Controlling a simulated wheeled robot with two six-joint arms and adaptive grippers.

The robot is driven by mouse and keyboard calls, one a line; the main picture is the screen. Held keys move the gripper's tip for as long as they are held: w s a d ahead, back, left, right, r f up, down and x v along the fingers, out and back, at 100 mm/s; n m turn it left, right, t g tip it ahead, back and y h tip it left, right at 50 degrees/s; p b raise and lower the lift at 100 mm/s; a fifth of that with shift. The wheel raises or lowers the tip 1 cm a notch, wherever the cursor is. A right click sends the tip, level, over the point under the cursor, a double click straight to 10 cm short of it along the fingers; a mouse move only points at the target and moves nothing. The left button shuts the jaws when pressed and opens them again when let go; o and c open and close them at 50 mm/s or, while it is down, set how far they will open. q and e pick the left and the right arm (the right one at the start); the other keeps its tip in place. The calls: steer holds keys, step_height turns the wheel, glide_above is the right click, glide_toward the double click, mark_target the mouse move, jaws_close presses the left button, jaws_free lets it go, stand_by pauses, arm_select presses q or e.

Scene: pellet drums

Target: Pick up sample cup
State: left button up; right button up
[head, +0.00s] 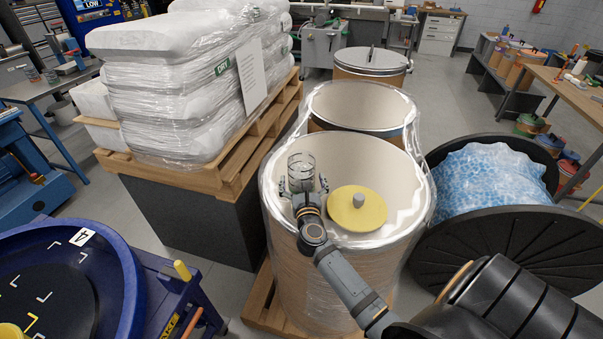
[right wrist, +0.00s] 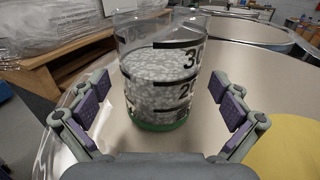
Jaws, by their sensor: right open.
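The sample cup (head: 301,166) is a clear cylinder with black rings and numbers. In the right wrist view the cup (right wrist: 163,80) holds grey-white pellets, has a green base and looks upright. My right gripper (head: 304,187) is open, with its fingers on either side of the cup and gaps visible between the pads and the wall. The cup appears over the opening of the nearest wrapped drum (head: 325,272); I cannot tell exactly what it rests on. My left gripper is not in view.
A yellow disc with a grey knob (head: 357,208) lies in the same drum, right of the cup. Another open drum (head: 364,104) stands behind. Wrapped sacks (head: 180,90) on a pallet stand left.

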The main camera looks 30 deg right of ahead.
steer(key=shift+w+d+f, duration=0.15)
steer(key=shift+w+d, duration=0.05)
steer(key=shift+w, duration=0.2)
steer(key=shift+s+a, duration=0.15)
steer(key=shift+s, duration=0.05)
steer(key=c, duration=1.4)
steer(key=shift+c, duration=0.2)
steer(key=shift+w+r, duration=0.1)
steer(key=shift+r, duration=0.6)
steer(key=s+d+r+p, duration=0.7)
steer(key=s+d+r, duration=0.2)
steer(key=d+r, duration=0.2)
steer(key=shift+r, duration=0.45)
